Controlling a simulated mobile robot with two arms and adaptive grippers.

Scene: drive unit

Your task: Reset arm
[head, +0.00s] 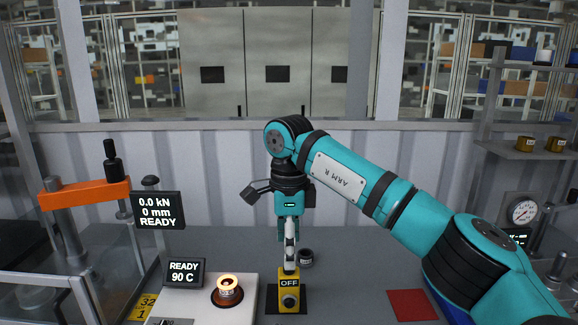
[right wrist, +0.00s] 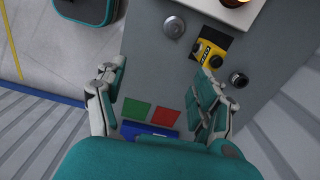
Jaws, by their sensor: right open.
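My right arm, marked ARM R, reaches in from the right in the head view. Its gripper (head: 290,243) points down just above and behind a yellow switch box (head: 289,292) marked OFF; I cannot tell the gap in the head view. In the right wrist view the gripper (right wrist: 160,95) is open, its fingers wide apart with nothing between them. The yellow box (right wrist: 212,45) shows there beyond the right-hand finger. My left gripper is not in view.
A dark ring (head: 306,258) stands on the grey bench behind the box. A glowing ring (head: 227,290) sits left, by a display (head: 184,272) reading READY 90 C. An orange-armed press (head: 85,200) stands far left. A red mat (head: 413,305) lies right; a green mat (right wrist: 136,109) adjoins it.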

